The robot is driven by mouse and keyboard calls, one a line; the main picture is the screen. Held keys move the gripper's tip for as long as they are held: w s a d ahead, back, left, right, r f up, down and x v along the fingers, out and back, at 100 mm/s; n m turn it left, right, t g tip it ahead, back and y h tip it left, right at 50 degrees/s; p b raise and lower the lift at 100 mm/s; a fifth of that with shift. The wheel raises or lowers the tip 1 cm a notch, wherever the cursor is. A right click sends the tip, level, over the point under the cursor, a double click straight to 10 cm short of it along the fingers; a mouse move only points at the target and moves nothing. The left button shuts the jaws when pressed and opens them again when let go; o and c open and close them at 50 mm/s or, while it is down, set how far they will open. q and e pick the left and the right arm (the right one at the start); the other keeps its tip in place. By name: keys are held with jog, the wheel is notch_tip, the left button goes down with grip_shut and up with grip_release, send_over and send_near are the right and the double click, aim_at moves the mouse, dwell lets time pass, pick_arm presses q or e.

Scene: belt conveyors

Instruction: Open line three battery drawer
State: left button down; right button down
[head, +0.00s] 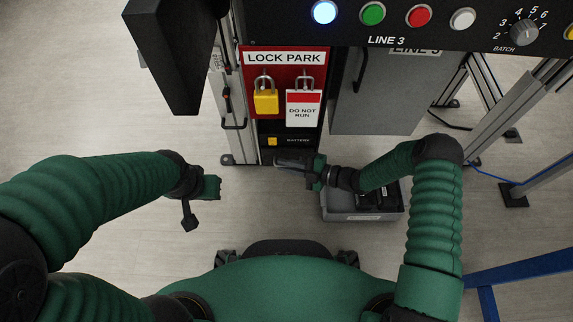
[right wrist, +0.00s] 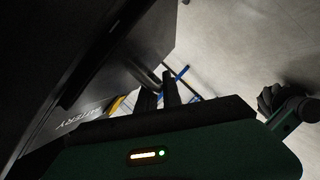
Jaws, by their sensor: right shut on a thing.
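The battery drawer (head: 315,142) is a black front with a white BATTERY label and a yellow square, low on the cabinet under the red LOCK PARK board. Its label also shows in the right wrist view (right wrist: 73,124). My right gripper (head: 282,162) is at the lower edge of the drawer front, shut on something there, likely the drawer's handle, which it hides. Its dark fingers show in the right wrist view (right wrist: 160,92). I cannot tell whether the drawer stands out from the cabinet. My left gripper (head: 189,218) hangs away to the left, touching nothing; its jaw opening is unclear.
The LOCK PARK board (head: 285,62) holds a yellow padlock (head: 265,101) and a DO NOT RUN tag (head: 303,109). A grey bin (head: 365,216) with black items stands on the floor beside my right forearm. The LINE 3 button panel (head: 440,28) overhangs above. Floor at left is clear.

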jog(key=shift+s+d+f, duration=0.1)
jog(key=shift+f, duration=0.1)
dwell(0.7)
jog(key=s+p, duration=0.6)
jog(key=s, duration=0.5)
jog(key=shift+s+p, duration=0.35)
jog(key=shift+s, duration=0.05)
jog(key=c, duration=1.8)
grip_release()
jog(key=shift+r, duration=0.1)
